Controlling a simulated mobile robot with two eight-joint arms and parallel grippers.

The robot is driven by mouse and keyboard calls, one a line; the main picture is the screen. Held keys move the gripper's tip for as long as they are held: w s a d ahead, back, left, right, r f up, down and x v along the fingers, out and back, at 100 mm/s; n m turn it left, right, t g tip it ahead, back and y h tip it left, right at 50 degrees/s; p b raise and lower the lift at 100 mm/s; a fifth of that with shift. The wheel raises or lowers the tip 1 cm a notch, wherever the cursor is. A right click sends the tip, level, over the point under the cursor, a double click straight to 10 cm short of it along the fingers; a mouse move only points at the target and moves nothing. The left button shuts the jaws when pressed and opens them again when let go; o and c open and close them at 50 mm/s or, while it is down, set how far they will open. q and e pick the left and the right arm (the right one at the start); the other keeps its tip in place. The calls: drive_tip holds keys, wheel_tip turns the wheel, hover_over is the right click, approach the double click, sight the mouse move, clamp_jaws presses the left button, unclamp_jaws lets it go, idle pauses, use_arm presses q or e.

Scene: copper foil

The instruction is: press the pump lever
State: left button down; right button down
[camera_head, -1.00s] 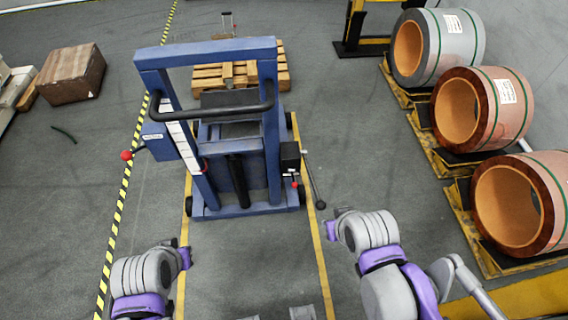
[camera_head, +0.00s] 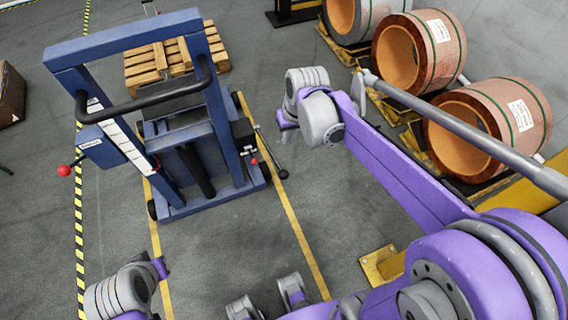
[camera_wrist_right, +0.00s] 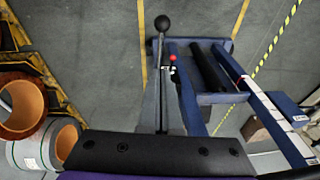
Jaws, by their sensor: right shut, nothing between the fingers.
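The blue lift truck (camera_head: 185,205) stands at the left centre in the head view. Its pump lever (camera_head: 270,153) is a thin dark rod with a black knob, sloping down on the truck's right side. The lever also shows upright in the right wrist view (camera_wrist_right: 161,55), its black knob at the top. My right gripper (camera_head: 284,127) is shut and empty, just right of the lever and partly hidden behind my wrist. I cannot tell whether it touches the lever. My left gripper (camera_head: 160,268) is low at the left, away from the truck; its fingers are unclear.
A small red knob (camera_wrist_right: 172,58) sits beside the lever. Copper coils (camera_head: 490,120) on yellow stands line the right side. A wooden pallet (camera_head: 150,68) lies behind the truck. Yellow floor lines (camera_head: 300,235) run alongside it, with bare grey floor in front.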

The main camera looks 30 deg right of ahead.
drive_tip(key=shift+w+f, duration=0.1)
drive_tip(key=shift+w, duration=0.05)
drive_tip(key=b, duration=0.1)
hover_over(282, 169)
drive_tip(key=w, duration=0.1)
drive_tip(key=s+d+x, duration=0.1)
drive_tip(key=s+x, duration=0.1)
drive_tip(key=x, duration=0.8)
use_arm(q)
drive_tip(key=shift+s+f, duration=0.15)
drive_tip(key=shift+f, duration=0.7)
use_arm(e)
drive_tip(key=shift+s+a+f, duration=0.1)
drive_tip(key=shift+s+f, duration=0.45)
drive_tip(key=shift+f, duration=0.25)
drive_tip(key=shift+s+a+f, duration=0.1)
drive_tip(key=shift+s+f, duration=0.45)
drive_tip(key=shift+f, duration=0.25)
use_arm(q)
drive_tip(key=shift+b, duration=0.3)
